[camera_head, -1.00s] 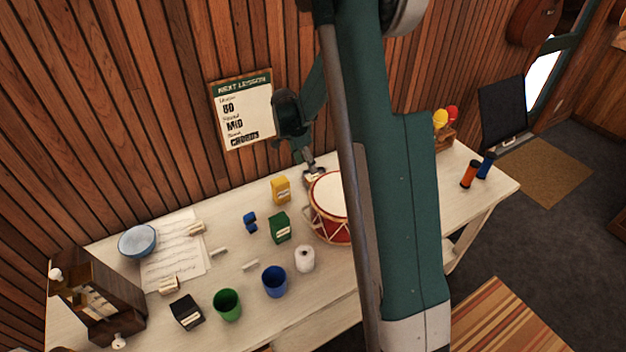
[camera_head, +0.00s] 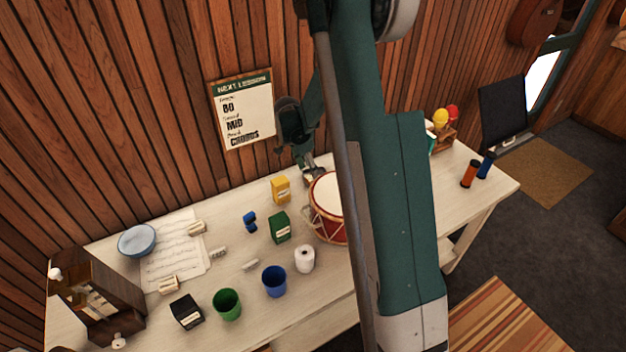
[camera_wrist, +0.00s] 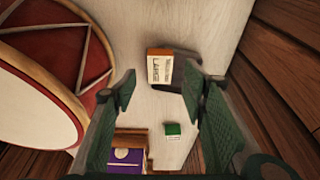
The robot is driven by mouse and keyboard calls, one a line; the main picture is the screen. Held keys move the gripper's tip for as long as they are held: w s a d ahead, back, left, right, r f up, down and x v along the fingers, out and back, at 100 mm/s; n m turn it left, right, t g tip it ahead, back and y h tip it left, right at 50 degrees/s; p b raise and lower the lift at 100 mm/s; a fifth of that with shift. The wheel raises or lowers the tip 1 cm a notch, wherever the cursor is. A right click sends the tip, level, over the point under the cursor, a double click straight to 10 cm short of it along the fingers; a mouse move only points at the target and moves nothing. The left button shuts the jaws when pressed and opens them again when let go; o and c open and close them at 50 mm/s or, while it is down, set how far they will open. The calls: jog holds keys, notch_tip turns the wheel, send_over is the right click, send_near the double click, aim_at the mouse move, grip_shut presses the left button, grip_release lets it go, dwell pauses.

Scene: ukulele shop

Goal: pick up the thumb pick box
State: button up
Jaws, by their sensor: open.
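A small orange-brown box with a pale label (camera_wrist: 160,69) lies on the pale table in the wrist view; its print is too blurred to read fully, so I cannot be sure that it is the thumb pick box. My gripper (camera_wrist: 158,86) is open, with one green finger on each side of the picture. The box shows in the gap between the fingertips, near the right one, apparently beyond them and not held. In the head view my gripper (camera_head: 311,168) points down behind the drum, near the wall, and mostly hides what is under it.
The red and white drum (camera_head: 325,205) stands close beside my gripper; it fills the left of the wrist view (camera_wrist: 35,95). A yellow box (camera_head: 281,190) and a green box (camera_head: 279,228) stand left of it. A purple box (camera_wrist: 126,160) and small green block (camera_wrist: 172,129) show below.

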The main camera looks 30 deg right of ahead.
jog(key=shift+x, duration=2.3)
jog(key=c, duration=0.9)
